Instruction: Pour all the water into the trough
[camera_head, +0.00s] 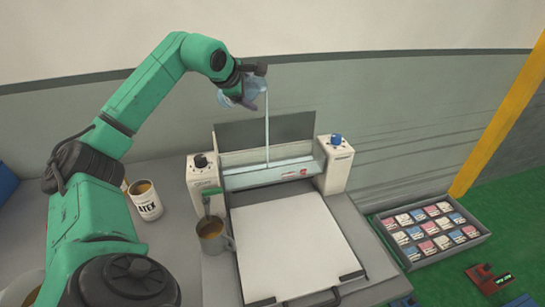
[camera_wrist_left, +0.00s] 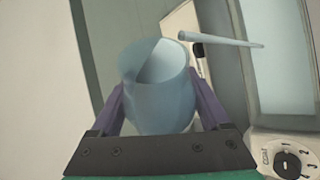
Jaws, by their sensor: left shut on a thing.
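My left gripper (camera_head: 248,94) is high above the back of the machine, shut on a translucent bluish cup (camera_head: 229,99). The cup is tilted, and a thin, straight stream of water (camera_head: 267,135) falls from it into the pale blue trough (camera_head: 240,181) between two white knob housings. In the left wrist view, the purple fingers of the gripper (camera_wrist_left: 160,105) clasp both sides of the cup (camera_wrist_left: 158,100). The stream (camera_wrist_left: 225,40) leaves the cup's rim toward the trough (camera_wrist_left: 285,60). How much water remains inside is unclear. My right gripper is not in view.
A white flat bed (camera_head: 290,245) lies in front of the trough. A can marked LATEX (camera_head: 147,205) and a mug of brown liquid (camera_head: 213,242) stand at the left. A grey tray (camera_head: 447,253) of small packs lies at the right. A dark panel (camera_head: 265,131) stands behind the trough.

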